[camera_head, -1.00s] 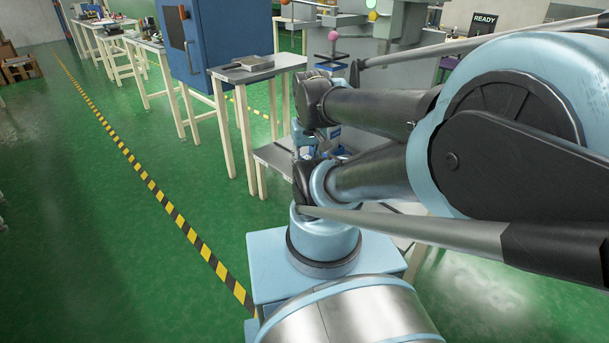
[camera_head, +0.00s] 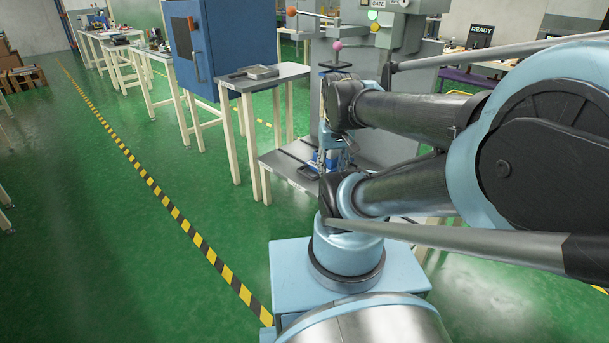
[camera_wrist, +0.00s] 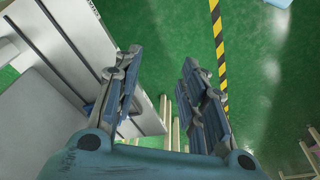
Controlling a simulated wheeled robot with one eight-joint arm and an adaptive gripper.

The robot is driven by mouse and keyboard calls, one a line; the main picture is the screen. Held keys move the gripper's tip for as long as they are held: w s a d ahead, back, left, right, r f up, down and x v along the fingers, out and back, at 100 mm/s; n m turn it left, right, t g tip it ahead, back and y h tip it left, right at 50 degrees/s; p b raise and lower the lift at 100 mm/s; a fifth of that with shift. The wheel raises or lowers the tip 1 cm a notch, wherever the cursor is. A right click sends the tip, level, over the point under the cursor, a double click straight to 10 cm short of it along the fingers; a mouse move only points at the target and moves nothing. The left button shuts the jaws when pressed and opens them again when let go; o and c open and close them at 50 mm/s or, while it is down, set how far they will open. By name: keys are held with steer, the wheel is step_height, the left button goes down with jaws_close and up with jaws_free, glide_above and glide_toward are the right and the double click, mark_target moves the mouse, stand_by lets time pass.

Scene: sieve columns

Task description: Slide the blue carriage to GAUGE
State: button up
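A small bright blue block (camera_head: 330,158), possibly the blue carriage, shows between my arm links, low on the grey machine; most of it is hidden. A bit of blue (camera_wrist: 89,107) also shows beside the left finger in the wrist view. My gripper (camera_wrist: 158,65) is open, with a wide gap between its fingers and nothing in it. The grey machine bed (camera_wrist: 55,45) lies to its left in the wrist view. In the head view my gripper is largely hidden by my arm, close to the machine. No GAUGE label is readable.
The grey machine (camera_head: 400,80) carries a GATE sign (camera_head: 377,3), a pink ball (camera_head: 337,46) and an orange ball (camera_head: 291,11). A side table with a tray (camera_head: 254,72) and a blue cabinet (camera_head: 220,45) stand to its left. Green floor with a striped line (camera_head: 170,208) is open at left.

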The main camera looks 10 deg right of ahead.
steer(key=w+r+n, duration=0.2)
steer(key=w+r, duration=0.3)
steer(key=w, duration=0.9)
steer(key=n+g+h, duration=0.1)
steer(key=n+h, duration=0.1)
steer(key=n, duration=0.3)
glide_above(304, 173)
steer(key=s+a, duration=0.2)
steer(key=a, duration=0.1)
steer(key=s+a+f+x, duration=0.1)
steer(key=a+x, duration=0.1)
steer(key=x, duration=1.1)
steer(key=s+a+x, duration=0.2)
steer(key=x, duration=2.7)
steer(key=shift+w+a+f, duration=0.15)
steer(key=shift+w+f, duration=0.1)
steer(key=shift+w, duration=0.05)
steer(key=shift+c, duration=0.3)
jaws_close()
